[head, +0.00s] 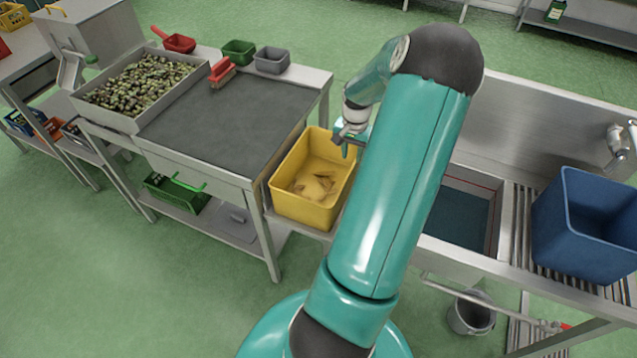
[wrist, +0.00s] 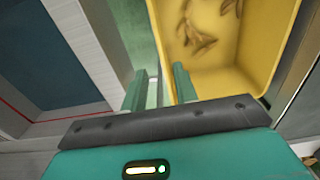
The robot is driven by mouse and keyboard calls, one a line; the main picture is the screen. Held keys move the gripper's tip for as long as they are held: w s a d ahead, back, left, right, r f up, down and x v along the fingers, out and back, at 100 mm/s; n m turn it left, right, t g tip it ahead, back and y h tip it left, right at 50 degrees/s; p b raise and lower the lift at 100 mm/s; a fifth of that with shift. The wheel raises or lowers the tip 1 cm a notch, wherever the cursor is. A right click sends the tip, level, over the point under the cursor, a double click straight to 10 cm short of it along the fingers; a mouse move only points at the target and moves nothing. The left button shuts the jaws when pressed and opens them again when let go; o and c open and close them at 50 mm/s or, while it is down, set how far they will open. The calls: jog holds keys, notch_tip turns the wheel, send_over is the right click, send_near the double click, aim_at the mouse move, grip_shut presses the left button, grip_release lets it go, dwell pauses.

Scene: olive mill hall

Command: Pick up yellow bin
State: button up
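The yellow bin (head: 290,207) stands upright on a low shelf between the grey-topped table and the sink in the head view. Several brownish, leaf-like scraps lie on its floor. In the wrist view the yellow bin (wrist: 240,60) fills the upper right. My gripper (head: 349,143) is at the bin's right-hand rim in the head view. In the wrist view my gripper (wrist: 160,75) has its two green fingers apart, with the right finger overlapping the bin and the left one outside it. I cannot tell whether either finger touches the wall. My arm hides part of the bin's right side.
The grey-topped table (head: 225,125) with an olive tray (head: 118,117) is on the left. Red, green and grey small containers stand at its back. The sink (head: 460,215) and a blue bin (head: 583,230) are on the right. A bucket (head: 470,315) stands below.

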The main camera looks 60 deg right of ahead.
jog(key=shift+w+f, duration=0.2)
jog(key=shift+f, duration=6.7)
grip_shut()
jog(key=shift+d, duration=0.1)
